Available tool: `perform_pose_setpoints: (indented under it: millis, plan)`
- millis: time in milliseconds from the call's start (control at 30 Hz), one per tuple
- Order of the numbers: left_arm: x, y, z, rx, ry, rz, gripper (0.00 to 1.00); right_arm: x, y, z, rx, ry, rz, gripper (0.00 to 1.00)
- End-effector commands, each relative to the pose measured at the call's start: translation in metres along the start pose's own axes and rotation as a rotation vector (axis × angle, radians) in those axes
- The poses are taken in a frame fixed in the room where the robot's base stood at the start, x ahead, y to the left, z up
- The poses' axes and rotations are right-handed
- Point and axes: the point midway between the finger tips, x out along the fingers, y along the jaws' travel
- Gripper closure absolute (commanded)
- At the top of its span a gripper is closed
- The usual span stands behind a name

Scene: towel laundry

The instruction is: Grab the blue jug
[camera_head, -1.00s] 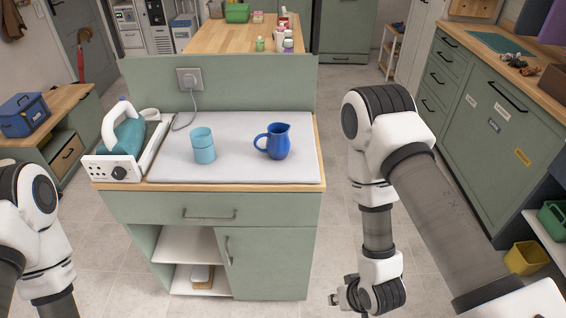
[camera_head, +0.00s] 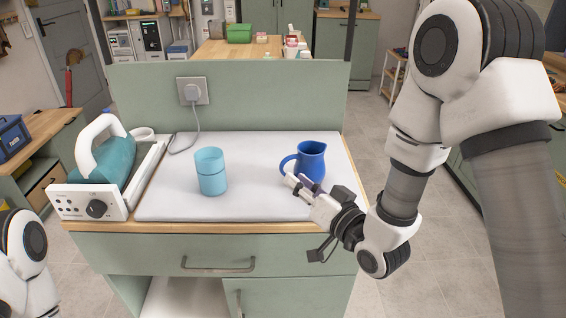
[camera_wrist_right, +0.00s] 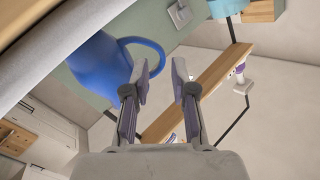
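The blue jug (camera_head: 312,160) stands upright on the pale top of the cabinet, right of centre, with its handle to the left. My right gripper (camera_head: 293,184) is at the jug's near left side, close to the handle. In the right wrist view the jug (camera_wrist_right: 103,66) fills the upper left, and its handle arches towards the open, empty fingers (camera_wrist_right: 160,70). I cannot tell whether a finger touches the handle. My left gripper is out of view; only part of my left arm shows at the lower left.
A light blue cup (camera_head: 211,174) stands left of the jug. A teal iron on a white base (camera_head: 92,203) takes up the left end, its cord running to a wall socket (camera_head: 193,91). A green back panel (camera_head: 270,95) rises behind the top. The front middle is clear.

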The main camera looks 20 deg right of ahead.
Motion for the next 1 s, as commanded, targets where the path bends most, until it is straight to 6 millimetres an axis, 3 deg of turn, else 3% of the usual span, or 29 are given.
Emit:
perform_pose_setpoints:
  millis: [267,500,767,833,1000]
  plan:
    - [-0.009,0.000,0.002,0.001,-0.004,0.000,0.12,0.031,-0.001,-0.004,-0.003,0.000,0.000,0.74]
    - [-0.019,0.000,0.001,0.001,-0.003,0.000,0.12,0.072,0.001,-0.005,-0.003,0.001,-0.001,0.74]
    - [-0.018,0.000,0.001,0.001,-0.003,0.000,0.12,0.078,0.003,-0.004,-0.001,0.000,0.001,0.74]
    - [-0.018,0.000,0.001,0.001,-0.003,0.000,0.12,0.078,0.003,-0.004,-0.001,0.000,0.001,0.99]
    - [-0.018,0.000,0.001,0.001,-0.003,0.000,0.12,0.078,0.002,-0.004,-0.001,0.000,0.001,1.00]
